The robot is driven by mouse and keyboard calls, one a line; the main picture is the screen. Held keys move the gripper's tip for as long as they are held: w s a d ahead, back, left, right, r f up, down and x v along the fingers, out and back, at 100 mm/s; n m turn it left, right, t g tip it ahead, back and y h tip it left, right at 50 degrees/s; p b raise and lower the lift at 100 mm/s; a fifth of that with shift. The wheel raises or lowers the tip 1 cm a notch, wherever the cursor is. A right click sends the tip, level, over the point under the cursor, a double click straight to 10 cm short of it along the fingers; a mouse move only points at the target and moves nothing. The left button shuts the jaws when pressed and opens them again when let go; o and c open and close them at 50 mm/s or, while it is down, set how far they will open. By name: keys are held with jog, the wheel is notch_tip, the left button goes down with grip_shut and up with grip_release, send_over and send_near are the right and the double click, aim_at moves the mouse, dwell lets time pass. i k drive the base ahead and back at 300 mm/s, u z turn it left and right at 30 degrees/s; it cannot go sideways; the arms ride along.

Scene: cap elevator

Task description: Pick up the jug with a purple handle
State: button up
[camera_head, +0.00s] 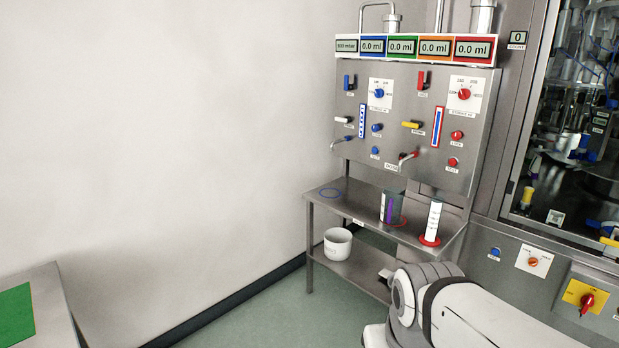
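The jug with a purple handle (391,208) stands upright on the steel shelf under the dispensing panel. Its body looks greenish and see-through, and the purple handle shows as an upright strip facing me. A red ring lies around its base. My arm reaches in from the lower right, below and in front of the shelf.
A white marked cylinder (433,220) stands close right of the jug on a red ring. A white pot (338,243) sits on the lower shelf. Taps overhang the upper shelf (350,205). A machine stands at right.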

aim_at(392, 197)
jog(key=u, duration=0.1)
jog(key=i, duration=2.15)
jog(key=z, duration=0.55)
